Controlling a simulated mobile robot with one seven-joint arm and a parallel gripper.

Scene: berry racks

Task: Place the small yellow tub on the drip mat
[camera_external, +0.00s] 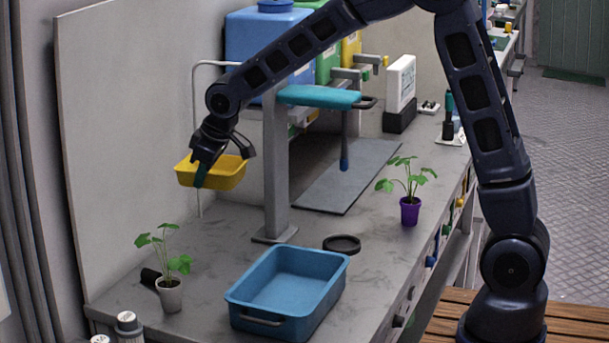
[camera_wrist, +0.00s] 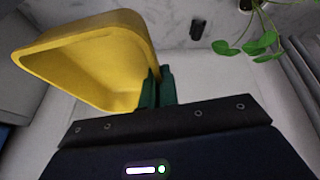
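The small yellow tub (camera_external: 222,175) hangs in the air at the left of the bench, in front of the pale back panel. My gripper (camera_external: 200,178) is shut on its rim, and the tub looks roughly level. In the wrist view the yellow tub (camera_wrist: 95,60) fills the upper left, with my green fingertips (camera_wrist: 158,88) together at its wall. Its inside looks empty. The dark grey drip mat (camera_external: 335,180) lies flat on the bench to the right of the tub, beyond a grey post that stands between them. The mat is not clearly seen in the wrist view.
A teal shelf (camera_external: 318,96) on the grey post (camera_external: 276,165) overhangs the bench near the mat. A blue tub (camera_external: 250,301), a black round dish (camera_external: 342,244) and potted plants (camera_external: 410,210) (camera_external: 170,294) stand nearer. Coloured tanks (camera_external: 262,48) with taps stand behind.

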